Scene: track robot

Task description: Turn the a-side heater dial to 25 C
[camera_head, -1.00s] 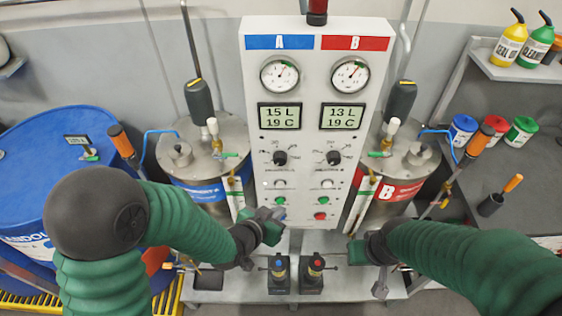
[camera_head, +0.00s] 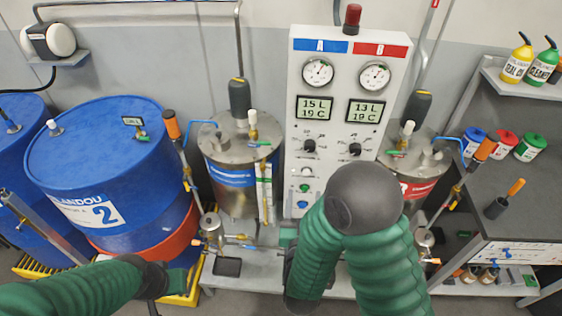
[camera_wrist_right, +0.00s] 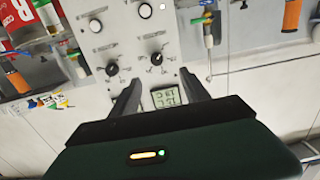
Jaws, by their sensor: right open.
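The A-side heater dial (camera_head: 309,146) is a black knob under the A display (camera_head: 314,108), which reads 15 L, 19 C. In the right wrist view the panel is upside down, and this dial (camera_wrist_right: 170,57) is clear of the fingers. My right gripper (camera_wrist_right: 159,78) is open and empty, its fingers pointing at the panel, with the A display (camera_wrist_right: 165,97) between them in the picture. In the head view the right gripper (camera_head: 288,238) is mostly hidden behind my arm. My left gripper (camera_head: 178,281) is low at the left, away from the panel; its jaws are unclear.
The B dial (camera_head: 355,149) sits beside the A dial. Buttons are below, partly hidden by my right arm. Steel tanks (camera_head: 240,143) with valves flank the panel. Blue drums (camera_head: 95,150) stand at the left. A grey shelf bench (camera_head: 535,185) with bottles and tins is at the right.

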